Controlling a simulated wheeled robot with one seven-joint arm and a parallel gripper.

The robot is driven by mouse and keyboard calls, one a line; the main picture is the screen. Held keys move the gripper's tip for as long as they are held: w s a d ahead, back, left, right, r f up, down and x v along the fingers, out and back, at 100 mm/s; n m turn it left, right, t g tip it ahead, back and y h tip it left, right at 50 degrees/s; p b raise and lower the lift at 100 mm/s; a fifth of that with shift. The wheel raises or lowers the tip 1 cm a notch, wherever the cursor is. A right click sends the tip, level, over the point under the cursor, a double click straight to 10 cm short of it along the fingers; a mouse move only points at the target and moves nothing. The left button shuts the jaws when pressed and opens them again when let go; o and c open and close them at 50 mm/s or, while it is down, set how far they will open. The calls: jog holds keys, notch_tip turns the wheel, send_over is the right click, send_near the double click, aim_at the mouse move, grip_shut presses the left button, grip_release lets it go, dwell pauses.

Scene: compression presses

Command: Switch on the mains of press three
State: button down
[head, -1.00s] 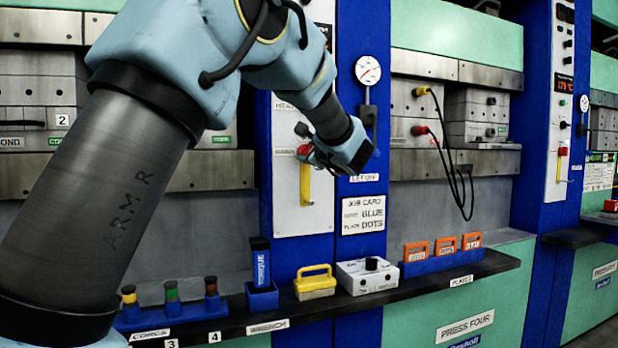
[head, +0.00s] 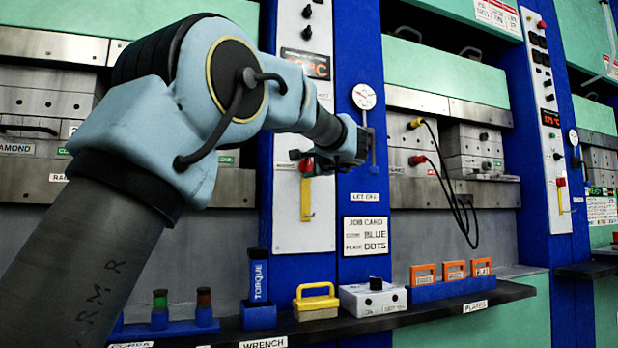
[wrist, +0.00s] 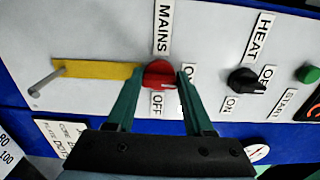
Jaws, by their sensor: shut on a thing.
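The red mains knob (wrist: 160,75) sits on a white panel (wrist: 100,30) under a MAINS label, with an OFF label beside it and another label partly hidden by a finger. My gripper (wrist: 161,82) is shut on the red knob, one green finger on each side. In the head view my gripper (head: 303,163) is at the tall white panel, where the red knob (head: 306,166) shows just above a yellow strip. No press number is readable on this panel.
A black HEAT knob (wrist: 247,80) and a green button (wrist: 308,73) are beside the mains knob. A yellow strip (wrist: 95,69) and a metal peg (wrist: 46,82) are on its other side. Below, a dark shelf holds a yellow-handled block (head: 316,300) and orange plates (head: 454,270).

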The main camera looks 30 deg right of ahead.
dwell(0.4)
jog(key=shift+c, duration=1.4)
grip_release()
jog(key=shift+s, duration=0.1)
jog(key=s+a+b, duration=0.1)
jog(key=s, duration=0.9)
jog(key=shift+s+a+b, duration=0.15)
jog(key=shift+s+b, duration=0.15)
